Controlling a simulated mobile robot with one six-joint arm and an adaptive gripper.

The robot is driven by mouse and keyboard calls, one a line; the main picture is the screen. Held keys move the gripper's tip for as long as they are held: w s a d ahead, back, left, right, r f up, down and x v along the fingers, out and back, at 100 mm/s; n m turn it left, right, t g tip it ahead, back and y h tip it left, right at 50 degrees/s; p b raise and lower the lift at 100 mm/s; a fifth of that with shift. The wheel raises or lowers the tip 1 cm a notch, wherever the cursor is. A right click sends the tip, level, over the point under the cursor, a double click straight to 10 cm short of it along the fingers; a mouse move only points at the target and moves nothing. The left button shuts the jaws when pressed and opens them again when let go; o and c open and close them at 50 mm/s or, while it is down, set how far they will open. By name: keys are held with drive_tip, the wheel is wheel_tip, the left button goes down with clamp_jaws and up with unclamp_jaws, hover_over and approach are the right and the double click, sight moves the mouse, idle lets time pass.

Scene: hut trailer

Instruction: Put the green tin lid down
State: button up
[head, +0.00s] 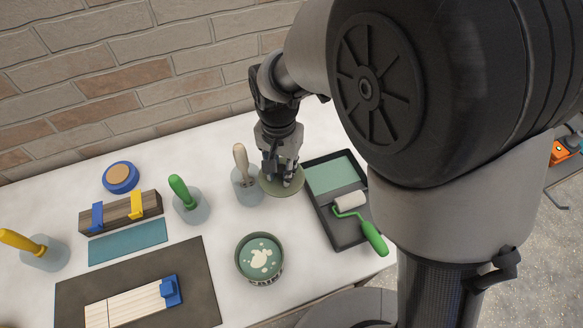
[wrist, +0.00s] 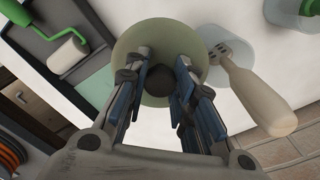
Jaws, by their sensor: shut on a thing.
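The green tin lid (head: 280,190) is a pale green disc at the back of the white worktop, between a glass with a cream-handled tool and the paint tray. My gripper (head: 284,177) is over its middle, pointing down. In the wrist view, the lid (wrist: 152,36) lies beyond my fingers (wrist: 160,80), which are shut on a dark round knob (wrist: 160,77) at its centre. The lid looks roughly level; I cannot tell whether its underside touches the worktop. The open paint tin (head: 260,262), with green paint and a white blot, stands in front of it.
The black paint tray (head: 345,240) with a green-handled roller (head: 371,236) is close on the right. The cream-handled tool (head: 241,160) stands in its glass (head: 247,190) close on the left. Bare worktop (head: 300,235) lies between lid, tin and tray.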

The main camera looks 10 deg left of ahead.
sight(284, 204)
wheel_tip(284, 204, down, 14)
drive_tip(key=b, duration=0.3)
drive_tip(key=shift+w+d+b, duration=0.1)
drive_tip(key=shift+b, duration=0.2)
drive_tip(key=o, duration=0.5)
drive_tip(key=shift+f, duration=0.2)
drive_tip(key=o, duration=0.5)
drive_tip(key=shift+c, duration=0.2)
drive_tip(key=shift+r, duration=0.1)
